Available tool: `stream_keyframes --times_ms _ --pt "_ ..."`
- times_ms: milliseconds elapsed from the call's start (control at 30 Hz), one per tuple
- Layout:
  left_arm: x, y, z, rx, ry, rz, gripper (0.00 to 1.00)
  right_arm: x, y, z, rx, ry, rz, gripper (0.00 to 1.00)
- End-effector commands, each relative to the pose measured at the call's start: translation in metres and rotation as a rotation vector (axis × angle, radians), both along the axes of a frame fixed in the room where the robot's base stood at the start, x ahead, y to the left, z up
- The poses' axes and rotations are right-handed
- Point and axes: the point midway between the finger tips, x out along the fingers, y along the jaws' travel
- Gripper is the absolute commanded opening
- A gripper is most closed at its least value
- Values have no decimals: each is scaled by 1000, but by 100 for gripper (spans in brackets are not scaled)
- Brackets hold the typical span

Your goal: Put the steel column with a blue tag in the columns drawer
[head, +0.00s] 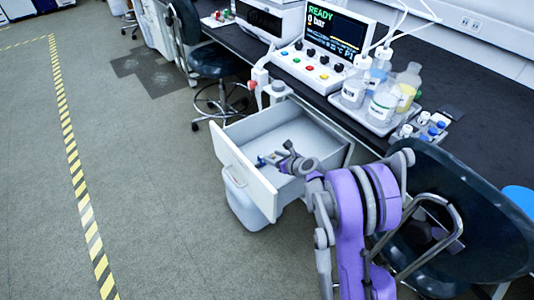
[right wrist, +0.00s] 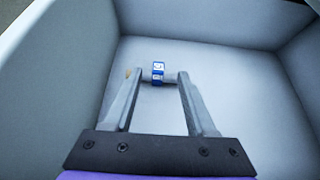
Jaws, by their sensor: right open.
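The columns drawer (head: 232,148) is pulled open below the bench. My right gripper (head: 270,161) reaches inside it, near the drawer front. In the right wrist view, the gripper (right wrist: 157,78) is open, its two fingers apart above the white drawer floor (right wrist: 215,70). A blue tag with white marks (right wrist: 158,72) shows between the fingertips. My left gripper is not in view.
An instrument with a lit screen (head: 334,35) stands on the dark bench above. A tray of bottles (head: 375,120) sits to its right. A light bin (head: 247,208) stands under the drawer, and a dark stool (head: 210,63) is to the left.

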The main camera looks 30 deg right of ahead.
Motion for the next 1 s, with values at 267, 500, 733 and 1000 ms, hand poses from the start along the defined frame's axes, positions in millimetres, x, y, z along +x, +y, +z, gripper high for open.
stream_keyframes --times_ms 267,500,733,1000 --pt "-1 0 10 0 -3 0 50 -38 -3 22 0 0 0 56" --pt "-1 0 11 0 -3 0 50 -44 -3 25 0 0 1 56" --pt "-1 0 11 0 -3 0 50 -43 -3 25 1 0 0 56" --pt "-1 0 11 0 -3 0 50 -43 -3 25 1 0 0 56"
